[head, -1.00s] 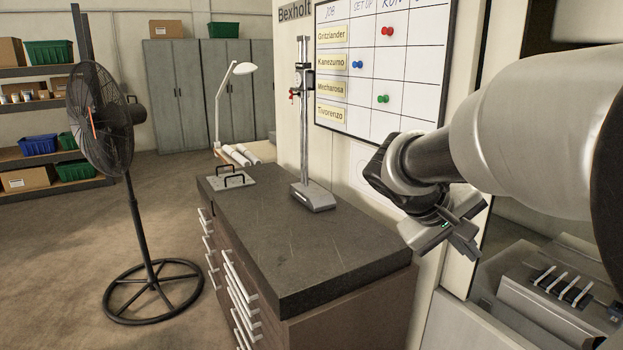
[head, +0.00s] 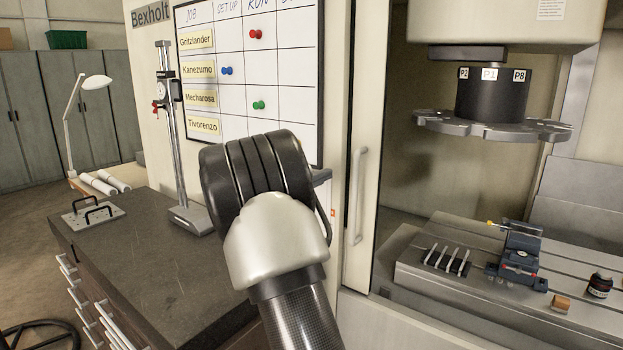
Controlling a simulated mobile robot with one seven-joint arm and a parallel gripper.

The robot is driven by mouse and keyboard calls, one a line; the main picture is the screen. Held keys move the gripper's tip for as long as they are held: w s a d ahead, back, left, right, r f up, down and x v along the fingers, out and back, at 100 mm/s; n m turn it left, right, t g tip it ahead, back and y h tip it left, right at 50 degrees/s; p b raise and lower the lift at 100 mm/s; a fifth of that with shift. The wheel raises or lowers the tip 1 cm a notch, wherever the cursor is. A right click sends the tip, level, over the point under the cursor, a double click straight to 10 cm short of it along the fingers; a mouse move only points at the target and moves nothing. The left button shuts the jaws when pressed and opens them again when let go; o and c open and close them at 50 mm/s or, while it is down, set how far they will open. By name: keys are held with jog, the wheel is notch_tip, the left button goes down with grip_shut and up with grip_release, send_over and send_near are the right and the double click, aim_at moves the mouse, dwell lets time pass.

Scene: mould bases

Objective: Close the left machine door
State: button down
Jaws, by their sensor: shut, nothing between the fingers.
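The left machine door (head: 366,120) is a cream panel right of the whiteboard in the head view. It has a pale vertical bar handle (head: 357,195) near its right edge. The door stands open, with the machine's inside showing to its right. My arm comes up from the bottom of the picture, and its wrist is in front of the cabinet and the lower whiteboard, left of the handle. The wrist hides my gripper, so its fingers and their distance from the handle cannot be seen.
A dark-topped cabinet (head: 140,265) with a height gauge (head: 181,150) stands left of my arm. Floor shows at far left.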

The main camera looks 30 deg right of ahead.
jog(key=shift+x, duration=1.1)
jog(key=s+d, duration=0.2)
jog(key=s, duration=0.1)
jog(key=shift+s+p, duration=0.2)
jog(key=shift+p, duration=0.15)
